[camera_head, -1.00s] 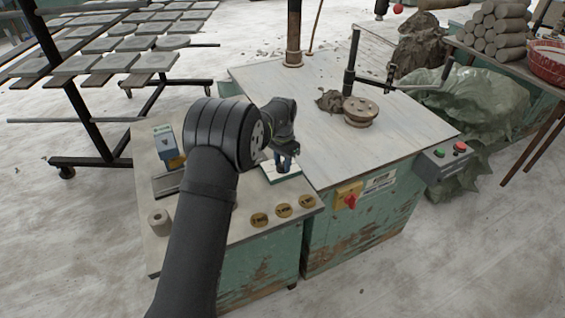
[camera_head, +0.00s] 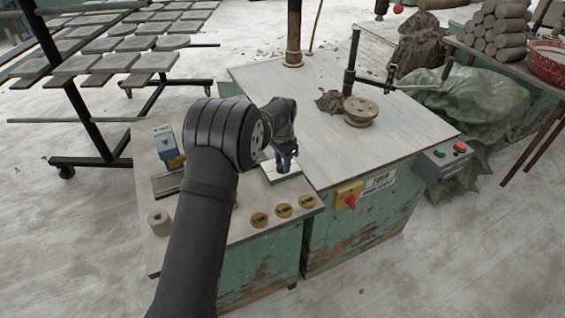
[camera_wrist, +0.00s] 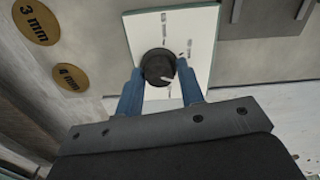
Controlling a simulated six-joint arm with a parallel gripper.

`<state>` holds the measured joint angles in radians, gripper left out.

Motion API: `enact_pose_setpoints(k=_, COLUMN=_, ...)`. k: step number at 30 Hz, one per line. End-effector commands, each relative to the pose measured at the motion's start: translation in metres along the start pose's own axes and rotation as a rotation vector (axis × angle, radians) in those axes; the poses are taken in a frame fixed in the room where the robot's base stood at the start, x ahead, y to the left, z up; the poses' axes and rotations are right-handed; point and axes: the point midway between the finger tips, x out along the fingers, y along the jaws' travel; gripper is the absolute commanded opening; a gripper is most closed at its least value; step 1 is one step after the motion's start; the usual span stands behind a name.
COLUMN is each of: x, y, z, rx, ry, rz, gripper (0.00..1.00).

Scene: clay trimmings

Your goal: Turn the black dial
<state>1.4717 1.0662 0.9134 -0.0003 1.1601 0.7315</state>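The black dial (camera_wrist: 158,67) is round, with a short pale mark near its lower right edge in the wrist view. It sits on a white plate (camera_wrist: 148,27) with small printed marks around the dial. My gripper (camera_wrist: 160,70) has two blue fingers, one on each side of the dial, with no clear gap at either side. In the head view my gripper (camera_head: 284,165) reaches down to the white plate (camera_head: 270,175) on the small bench, and the dial is hidden there by the fingers.
Brass discs (camera_head: 259,220) line the bench's front edge; one reads 3 mm (camera_wrist: 36,22) and another 4 mm (camera_wrist: 71,77). A red and yellow switch (camera_head: 349,198) is on the adjoining machine. A blue-grey box (camera_head: 167,143) stands at the left.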

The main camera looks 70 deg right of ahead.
Motion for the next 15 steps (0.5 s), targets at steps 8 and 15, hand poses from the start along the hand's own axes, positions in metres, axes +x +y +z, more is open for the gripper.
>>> enact_pose_setpoints(k=8, x=0.0001, y=0.0002, z=0.0002, rx=0.0, ry=-0.001, rz=0.001, gripper=0.52)
enact_pose_setpoints(k=15, x=0.0003, y=0.0003, z=0.0004, rx=-0.002, ry=-0.001, rz=0.001, gripper=0.52)
